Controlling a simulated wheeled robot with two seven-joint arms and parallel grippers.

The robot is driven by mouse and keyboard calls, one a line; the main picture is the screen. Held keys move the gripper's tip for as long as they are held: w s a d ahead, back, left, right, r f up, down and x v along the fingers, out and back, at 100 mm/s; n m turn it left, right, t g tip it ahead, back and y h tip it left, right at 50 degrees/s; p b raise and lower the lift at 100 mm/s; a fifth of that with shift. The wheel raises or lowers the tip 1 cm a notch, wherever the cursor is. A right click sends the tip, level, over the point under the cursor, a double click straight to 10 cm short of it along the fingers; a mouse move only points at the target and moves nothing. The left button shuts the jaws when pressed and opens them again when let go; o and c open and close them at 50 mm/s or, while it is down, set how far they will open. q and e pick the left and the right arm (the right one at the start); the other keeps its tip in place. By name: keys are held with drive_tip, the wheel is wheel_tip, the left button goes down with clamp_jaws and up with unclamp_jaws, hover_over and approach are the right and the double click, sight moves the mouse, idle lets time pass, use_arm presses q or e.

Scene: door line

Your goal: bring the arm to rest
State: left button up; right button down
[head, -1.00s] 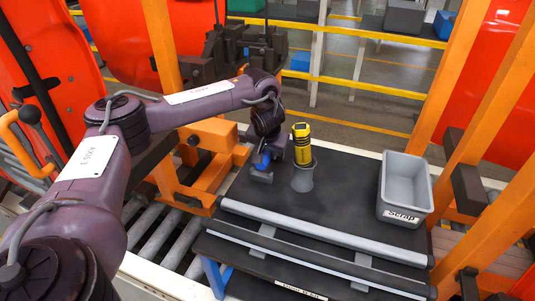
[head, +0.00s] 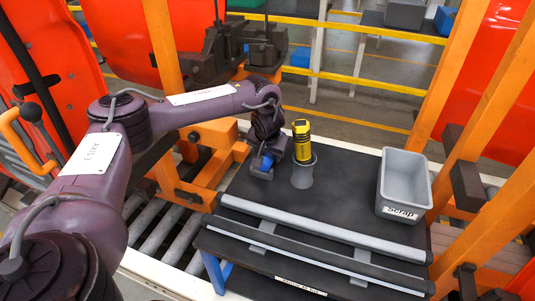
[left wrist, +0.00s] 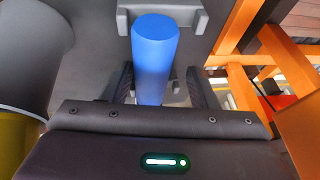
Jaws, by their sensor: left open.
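My left arm reaches from the left across the head view. Its gripper (head: 263,165) is low over the left part of the black workbench top (head: 345,205), left of the grey cup. A blue cylinder (left wrist: 154,55) stands out between my two open fingers in the left wrist view, with a grey bracket behind it. Whether the fingers touch it I cannot tell. A bit of blue also shows at the gripper in the head view (head: 266,161). A yellow and black tool (head: 302,142) stands upright in the grey cup (head: 303,175). My right gripper is out of view.
A grey bin labelled scrap (head: 405,185) stands at the right of the bench. Orange posts (head: 465,110) rise on the right, and an orange frame (head: 205,165) stands close on the left, near the rollers (head: 155,230). The bench between cup and bin is clear.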

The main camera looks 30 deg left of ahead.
use_arm(q)
drive_tip(key=v, duration=0.1)
drive_tip(key=b+v, duration=0.1)
drive_tip(key=v, duration=0.1)
drive_tip(key=b+v, duration=0.1)
drive_tip(key=shift+w+a+r, duration=0.1)
drive_tip(key=shift+w+r, duration=0.2)
drive_tip(key=shift+r, duration=0.1)
drive_tip(key=shift+s+r+p, duration=0.2)
drive_tip(key=shift+r+p, duration=0.25)
drive_tip(key=shift+r, duration=0.55)
drive_tip(key=shift+s+d+r, duration=0.25)
drive_tip(key=shift+r, duration=0.3)
